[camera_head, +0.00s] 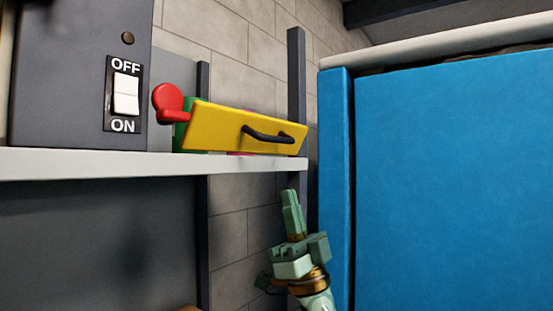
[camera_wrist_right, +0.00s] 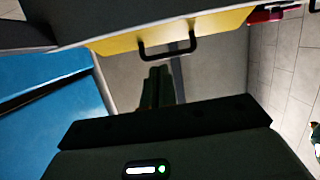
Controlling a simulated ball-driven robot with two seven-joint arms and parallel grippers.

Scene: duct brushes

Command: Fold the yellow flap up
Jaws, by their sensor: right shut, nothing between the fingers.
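The yellow flap (camera_head: 218,125) is a long panel with a black bar handle (camera_head: 274,135), at the end of the shelf in the head view. A green part (camera_head: 181,133) shows behind its left end. My right gripper (camera_head: 291,197) is shut and empty, pointing up, below the handle in the picture and apart from it. In the right wrist view, the yellow flap (camera_wrist_right: 120,43) and its handle (camera_wrist_right: 167,49) lie just above the shut fingers (camera_wrist_right: 158,72). My left gripper is in neither view.
A white shelf (camera_head: 90,165) carries a grey box with an OFF/ON switch (camera_head: 126,94). A red round-ended piece (camera_head: 168,98) sticks up by the flap's left end. A large blue panel (camera_head: 450,180) stands to the right of my right gripper.

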